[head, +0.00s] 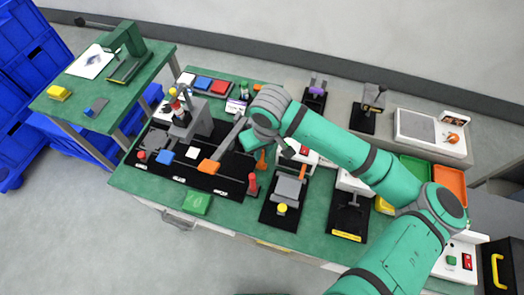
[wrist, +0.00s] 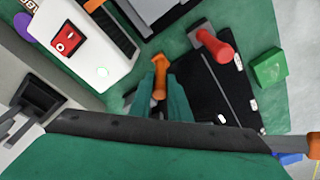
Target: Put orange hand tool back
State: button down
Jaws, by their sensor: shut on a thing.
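My gripper (wrist: 160,92) is seen from the wrist with its two green fingers close together on an orange hand tool (wrist: 158,62). The tool's orange end shows between and beyond the fingertips; the rest is hidden. In the head view the orange tool (head: 262,159) shows just below my gripper (head: 256,146), over the right end of the black tool board (head: 225,184). Whether it touches the board or table is not clear. A red-handled tool (head: 252,184) stands at the board's right end; it also shows in the wrist view (wrist: 215,45).
A green box (head: 196,204) is at the front edge. A black fixture (head: 286,195) and white devices crowd the right side. A grey post with bottles (head: 188,122) stands left.

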jog(key=shift+f, duration=0.15)
jog(key=c, duration=1.7)
grip_release()
jog(key=shift+o, duration=0.2)
notch_tip(320, 180, up, 12)
jog(key=s, duration=0.1)
jog(key=shift+s+d, duration=0.3)
jog(key=shift+d, duration=0.1)
